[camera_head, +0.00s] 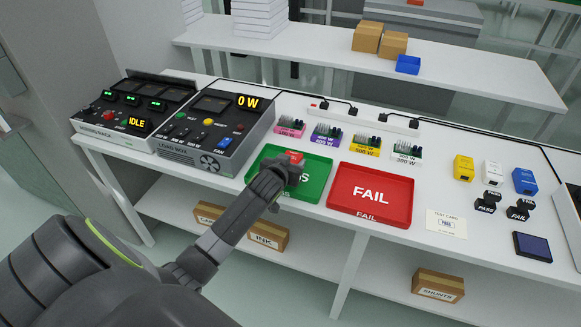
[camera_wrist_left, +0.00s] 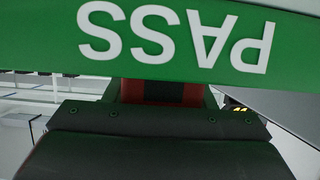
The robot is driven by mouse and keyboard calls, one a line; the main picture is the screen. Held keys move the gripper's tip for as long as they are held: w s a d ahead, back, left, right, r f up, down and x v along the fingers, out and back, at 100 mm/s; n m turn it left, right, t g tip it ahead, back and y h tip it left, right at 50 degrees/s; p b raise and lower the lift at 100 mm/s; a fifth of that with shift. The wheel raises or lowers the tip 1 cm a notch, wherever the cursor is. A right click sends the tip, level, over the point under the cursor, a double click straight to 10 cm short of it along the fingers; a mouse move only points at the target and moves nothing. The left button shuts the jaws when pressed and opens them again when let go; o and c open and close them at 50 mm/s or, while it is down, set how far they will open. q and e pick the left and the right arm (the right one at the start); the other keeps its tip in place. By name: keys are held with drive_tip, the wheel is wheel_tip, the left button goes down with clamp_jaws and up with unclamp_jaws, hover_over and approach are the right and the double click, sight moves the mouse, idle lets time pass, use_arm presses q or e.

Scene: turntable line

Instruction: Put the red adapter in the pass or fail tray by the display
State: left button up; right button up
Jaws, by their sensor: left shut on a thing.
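The red adapter (camera_head: 294,156) is held in my left gripper (camera_head: 289,168), over the green PASS tray (camera_head: 318,188). My left gripper and forearm hide part of the tray. In the left wrist view, the tray's green PASS face (camera_wrist_left: 60,40) spans the top, with its lettering upside down. A bit of red (camera_wrist_left: 195,95) shows there between the dark gripper parts. I cannot tell whether the adapter touches the tray floor. The red FAIL tray (camera_head: 371,192) is to the right and looks empty. The load box display (camera_head: 248,102) reads 0 W. My right gripper is not in view.
A rack (camera_head: 130,115) showing IDLE stands left of the load box. Several labelled load modules (camera_head: 365,146) line up behind the trays. A test card (camera_head: 446,223), PASS and FAIL stamps (camera_head: 520,210) and coloured adapters (camera_head: 493,174) are at the right.

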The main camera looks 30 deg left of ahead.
use_arm(q)
drive_tip(key=shift+f, duration=0.9)
drive_tip(key=shift+f, duration=0.15)
drive_tip(key=o, duration=1.1)
drive_tip(key=shift+o, duration=0.2)
drive_tip(key=shift+s+r, duration=0.1)
drive_tip(key=shift+r, duration=0.1)
drive_tip(key=v, duration=1.1)
drive_tip(key=shift+s+d+r, duration=0.1)
drive_tip(key=shift+s, duration=0.3)
